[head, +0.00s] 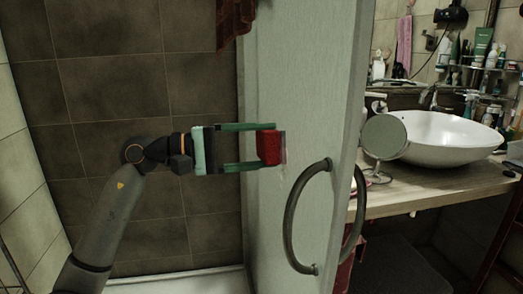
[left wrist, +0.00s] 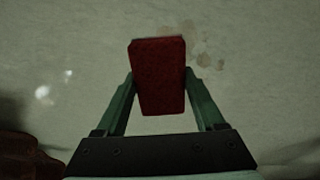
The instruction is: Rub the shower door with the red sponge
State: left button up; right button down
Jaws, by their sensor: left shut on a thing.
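The shower door (head: 307,80) is a pale upright panel in the middle of the head view, with a curved dark handle (head: 290,215) on its right part. My left gripper (head: 262,147) reaches in from the left and is shut on the red sponge (head: 269,147). The sponge is at the door's surface; contact is hard to tell. In the left wrist view the sponge (left wrist: 158,75) sits between the green fingers (left wrist: 158,95), facing the pale door surface (left wrist: 70,55). Brownish stains (left wrist: 207,58) show on the door just right of the sponge. My right gripper is not in view.
A white basin (head: 445,135) stands on a wooden counter (head: 420,188) at the right, with a round mirror (head: 384,138) and several bottles near it. A dark red cloth (head: 234,20) hangs at the door's top left. Dark tiled wall (head: 110,90) is behind my arm.

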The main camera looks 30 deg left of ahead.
aim_at(264, 154)
pick_arm(q)
jog(key=shift+s+d+b, duration=0.45)
jog(key=shift+s+d, duration=0.05)
jog(key=shift+s, duration=0.05)
jog(key=shift+s+d+b, duration=0.3)
jog(key=shift+s+d, duration=0.4)
jog(key=shift+s, duration=0.15)
jog(key=shift+s+d+f+b, duration=0.15)
jog(key=shift+s+d+b, duration=0.25)
jog(key=shift+s, duration=0.2)
jog(key=shift+s+d, duration=0.5)
jog(key=shift+s, duration=0.1)
jog(key=shift+s+d, duration=0.2)
jog(key=shift+s, duration=0.15)
jog(key=shift+r, duration=0.2)
